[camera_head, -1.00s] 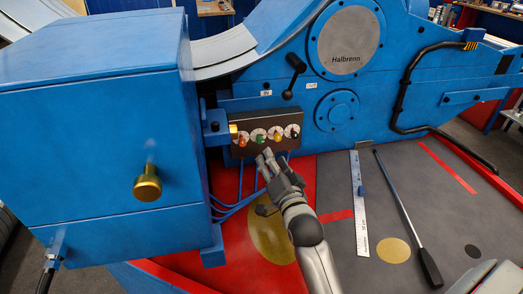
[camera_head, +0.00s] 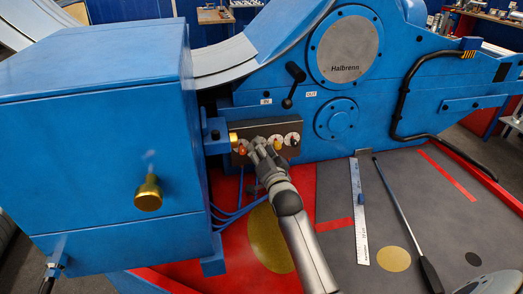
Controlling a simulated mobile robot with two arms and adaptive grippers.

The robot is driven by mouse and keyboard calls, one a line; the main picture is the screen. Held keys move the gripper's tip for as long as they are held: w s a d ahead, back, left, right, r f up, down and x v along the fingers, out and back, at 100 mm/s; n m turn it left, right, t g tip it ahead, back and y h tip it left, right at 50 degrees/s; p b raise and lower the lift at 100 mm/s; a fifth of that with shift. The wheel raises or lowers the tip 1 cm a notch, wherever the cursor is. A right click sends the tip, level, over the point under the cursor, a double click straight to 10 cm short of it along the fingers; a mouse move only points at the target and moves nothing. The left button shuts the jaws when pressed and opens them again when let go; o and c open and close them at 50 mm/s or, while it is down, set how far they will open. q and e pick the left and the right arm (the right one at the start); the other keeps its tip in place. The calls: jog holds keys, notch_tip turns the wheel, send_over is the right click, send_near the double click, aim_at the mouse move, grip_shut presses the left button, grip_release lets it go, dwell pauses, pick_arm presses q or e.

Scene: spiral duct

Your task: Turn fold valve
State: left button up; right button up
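A dark valve panel (camera_head: 236,131) with a row of coloured knobs on white dials is mounted on the front of the blue machine. A red knob (camera_head: 241,150) shows at the left, and a yellow knob (camera_head: 279,143) and a black knob (camera_head: 295,140) at the right. I cannot read which is the fold valve. My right gripper (camera_head: 261,146) is at the panel, in front of the second dial from the left, and hides the green knob there. I cannot tell whether its fingers touch or hold that knob. My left gripper is not in view.
A black lever (camera_head: 294,80) stands above the panel. A big blue box (camera_head: 110,130) with a brass knob (camera_head: 148,193) stands to the left. Blue hoses run below the panel. A steel ruler (camera_head: 360,210) and a long bar (camera_head: 402,215) lie on the floor plate.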

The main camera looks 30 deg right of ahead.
jog(key=shift+w, duration=0.1)
jog(key=shift+c, duration=0.2)
grip_shut()
jog(key=shift+n, duration=0.3)
jog(key=n+p, duration=0.5)
jog(key=n, duration=1.1)
jog(key=shift+n+g, duration=0.3)
jog(key=shift+g, duration=0.1)
dwell(0.4)
